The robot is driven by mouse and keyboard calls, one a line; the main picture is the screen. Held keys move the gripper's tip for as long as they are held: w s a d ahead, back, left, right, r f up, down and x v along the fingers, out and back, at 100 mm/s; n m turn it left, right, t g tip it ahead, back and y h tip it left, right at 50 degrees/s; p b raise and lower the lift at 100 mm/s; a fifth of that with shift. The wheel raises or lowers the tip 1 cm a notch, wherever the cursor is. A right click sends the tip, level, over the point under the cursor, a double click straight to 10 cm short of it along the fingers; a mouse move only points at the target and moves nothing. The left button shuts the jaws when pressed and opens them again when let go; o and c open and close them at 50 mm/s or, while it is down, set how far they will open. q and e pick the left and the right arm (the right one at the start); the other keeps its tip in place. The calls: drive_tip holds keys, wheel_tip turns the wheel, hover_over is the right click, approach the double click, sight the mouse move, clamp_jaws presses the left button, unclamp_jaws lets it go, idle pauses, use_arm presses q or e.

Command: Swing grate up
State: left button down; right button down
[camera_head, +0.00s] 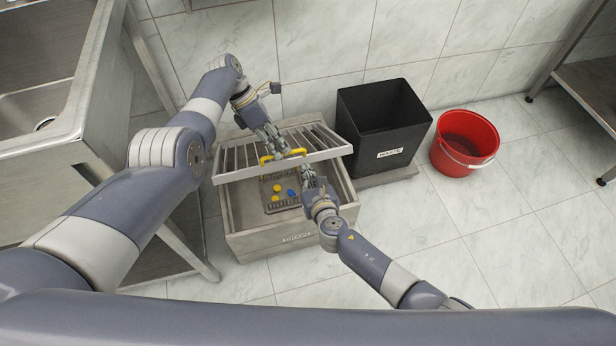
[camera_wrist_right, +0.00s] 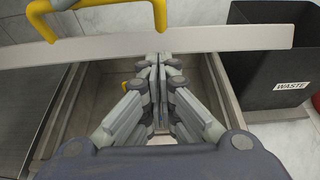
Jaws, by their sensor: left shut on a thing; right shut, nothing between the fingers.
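A slatted metal grate (camera_head: 227,168) is tilted up over a metal box (camera_head: 233,229) in the head view. A yellow handle (camera_head: 265,159) is fixed to the grate's front bar; it also shows at the top of the right wrist view (camera_wrist_right: 42,20). My left gripper (camera_head: 283,153) is shut on the handle, its fingers partly hidden. My right gripper (camera_head: 310,180) is shut and empty, over the box's open front part, below the raised grate bar. In the right wrist view my right fingertips (camera_wrist_right: 157,62) meet beneath the bar (camera_wrist_right: 205,40).
Inside the box lie yellow caps (camera_head: 277,188) and a blue one (camera_head: 292,193) on a dark slotted piece. A black waste bin (camera_head: 385,125) stands right of the box, with a red bucket (camera_head: 466,143) beyond. A metal sink bench (camera_head: 60,130) is at left.

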use_arm(q)
drive_tip(key=shift+w+a, duration=0.3)
use_arm(e)
drive_tip(key=shift+w+a+r, duration=0.15)
drive_tip(key=shift+w+r, duration=0.25)
drive_tip(key=shift+r, duration=0.4)
use_arm(q)
drive_tip(key=shift+f, duration=0.1)
drive_tip(key=c, duration=1.7)
unclamp_jaws()
drive_tip(key=shift+d, duration=0.1)
drive_tip(key=shift+s+d, duration=0.1)
use_arm(e)
drive_tip(key=shift+w, duration=0.1)
